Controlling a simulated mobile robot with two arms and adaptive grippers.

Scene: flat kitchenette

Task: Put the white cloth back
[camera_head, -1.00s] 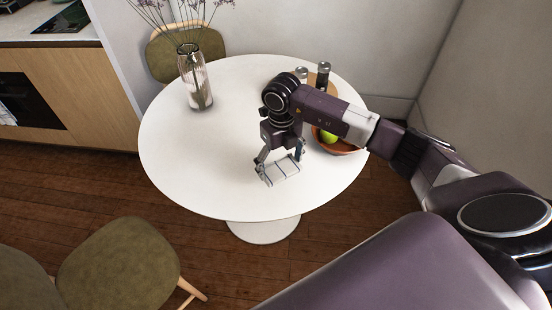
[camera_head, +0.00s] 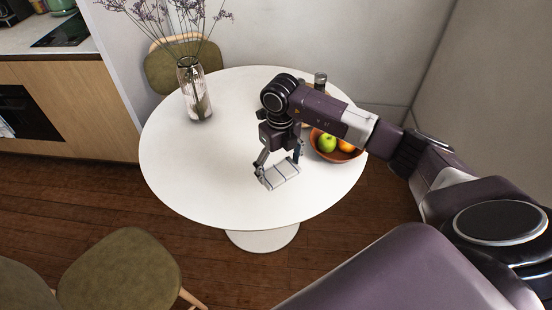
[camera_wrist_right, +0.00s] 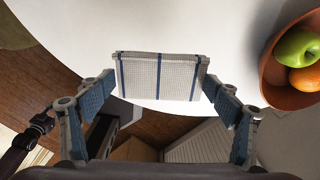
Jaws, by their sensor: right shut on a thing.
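The white cloth (camera_head: 279,175) has thin dark blue stripes and looks folded flat. My right gripper (camera_head: 279,168) is shut on it and holds it over the front part of the round white table (camera_head: 190,160). In the right wrist view, the cloth (camera_wrist_right: 158,78) spans the gap between the two fingers, with the white tabletop behind it. I cannot tell how high it is above the table. My left gripper does not show in the head view.
A glass vase (camera_head: 195,90) with dry stems stands at the table's back left. A brown bowl (camera_head: 337,155) of fruit sits right of my gripper. A shaker (camera_head: 320,80) stands behind my arm. Green chairs (camera_head: 120,270) are near the table. The oven (camera_head: 25,112) is far left.

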